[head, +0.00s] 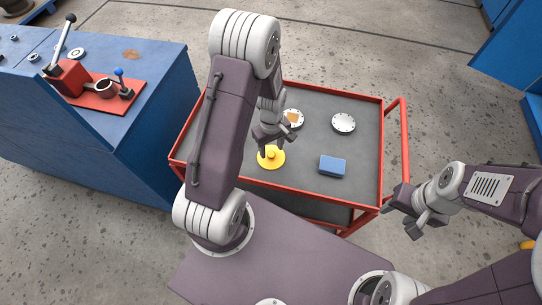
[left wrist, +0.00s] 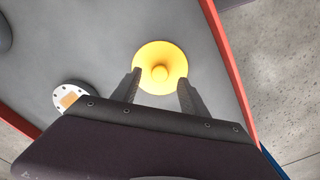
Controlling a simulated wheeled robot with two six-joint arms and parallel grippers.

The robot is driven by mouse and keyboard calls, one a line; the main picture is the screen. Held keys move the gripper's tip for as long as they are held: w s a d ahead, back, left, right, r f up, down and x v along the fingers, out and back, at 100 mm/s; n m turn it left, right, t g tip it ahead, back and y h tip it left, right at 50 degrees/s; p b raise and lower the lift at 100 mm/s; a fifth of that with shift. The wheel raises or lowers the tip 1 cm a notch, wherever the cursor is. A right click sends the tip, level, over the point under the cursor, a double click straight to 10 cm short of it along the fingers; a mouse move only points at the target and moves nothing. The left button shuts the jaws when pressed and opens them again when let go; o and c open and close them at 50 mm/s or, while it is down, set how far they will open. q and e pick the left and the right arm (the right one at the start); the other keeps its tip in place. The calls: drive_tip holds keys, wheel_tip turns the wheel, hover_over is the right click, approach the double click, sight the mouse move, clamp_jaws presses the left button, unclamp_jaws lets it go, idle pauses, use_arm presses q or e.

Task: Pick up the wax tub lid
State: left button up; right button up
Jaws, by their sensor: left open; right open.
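The yellow round lid (head: 270,159) with a raised centre knob lies flat on the grey top of the red-edged cart (head: 237,118). In the left wrist view the lid (left wrist: 172,58) sits just beyond and between my left fingertips. My left gripper (head: 271,146) is open and empty, over the lid's far side in the head view; it also shows in the left wrist view (left wrist: 160,82). I cannot tell whether the fingers touch the lid. My right gripper (head: 402,216) is open and empty, off the cart's right side.
On the cart, a blue block (head: 332,165) lies right of the lid. A silver disc (head: 344,123) and a disc with an orange patch (head: 293,119) lie further back. A blue bench (head: 120,130) with a red fixture (head: 90,92) stands left. The cart's right handle (head: 405,150) rises near my right gripper.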

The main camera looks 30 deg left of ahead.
sight(271, 154)
use_arm(q)
wheel_tip(271, 154, down, 3)
drive_tip(key=shift+w+a+f, duration=0.1)
clamp_jaws()
drive_tip(key=r, duration=0.4)
drive_tip(key=shift+a+r, duration=0.4)
drive_tip(key=w+a+r, duration=0.1)
drive_tip(key=a+r, duration=0.5)
drive_tip(key=a, duration=0.4)
drive_tip(key=shift+w+a+r, duration=0.2)
drive_tip(key=shift+w+a, duration=0.1)
drive_tip(key=shift+a, duration=0.05)
